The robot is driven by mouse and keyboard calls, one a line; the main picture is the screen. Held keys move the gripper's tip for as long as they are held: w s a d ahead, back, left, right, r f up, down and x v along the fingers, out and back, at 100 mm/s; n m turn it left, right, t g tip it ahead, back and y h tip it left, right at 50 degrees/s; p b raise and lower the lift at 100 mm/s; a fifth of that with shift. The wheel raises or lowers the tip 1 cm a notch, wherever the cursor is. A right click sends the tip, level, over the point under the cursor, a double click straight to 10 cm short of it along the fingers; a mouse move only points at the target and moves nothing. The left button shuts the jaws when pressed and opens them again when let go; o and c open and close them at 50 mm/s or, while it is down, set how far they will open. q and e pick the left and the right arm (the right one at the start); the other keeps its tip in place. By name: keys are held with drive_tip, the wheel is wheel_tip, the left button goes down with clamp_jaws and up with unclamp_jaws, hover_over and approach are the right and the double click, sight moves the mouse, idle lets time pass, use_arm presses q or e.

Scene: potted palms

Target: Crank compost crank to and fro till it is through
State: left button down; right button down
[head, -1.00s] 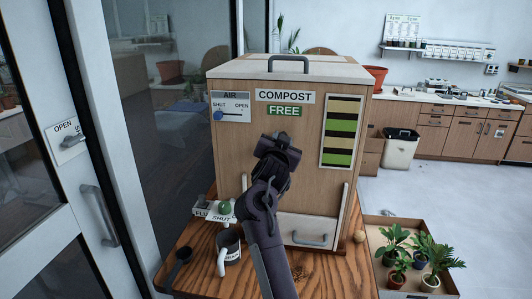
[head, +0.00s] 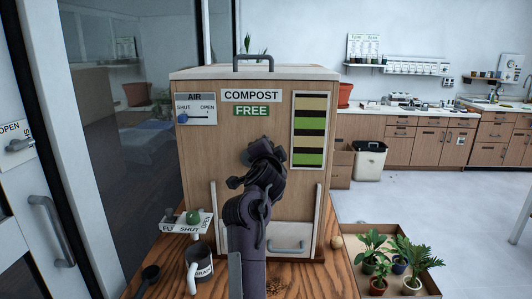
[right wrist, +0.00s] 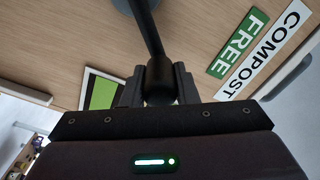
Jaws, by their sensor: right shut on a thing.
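The wooden compost box (head: 200,160) stands on a wooden table, with a green FREE sign (head: 251,111) under its COMPOST label. My right gripper (head: 262,152) is in front of the box, below the sign, and hides the crank in the head view. In the right wrist view, the gripper (right wrist: 158,90) is shut on the dark knob of the crank (right wrist: 147,30), whose black bar runs up to a grey hub at the top edge. My left gripper is not in view.
The air slider's blue knob (head: 183,118) sits at the SHUT side. A flue lever with a green ball (head: 193,217), a labelled mug (head: 200,270) and a black scoop (head: 150,275) are at the left. A tray (head: 346,235) of potted plants lies at the right.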

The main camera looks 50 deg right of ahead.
drive_tip(key=shift+s+d+f, duration=0.15)
drive_tip(key=shift+d+f, duration=0.05)
drive_tip(key=shift+f, duration=0.35)
drive_tip(key=c, duration=1.5)
unclamp_jaws()
drive_tip(key=o, duration=0.4)
drive_tip(key=shift+d+f, duration=0.1)
drive_tip(key=shift+d, duration=0.05)
drive_tip(key=shift+r, duration=0.25)
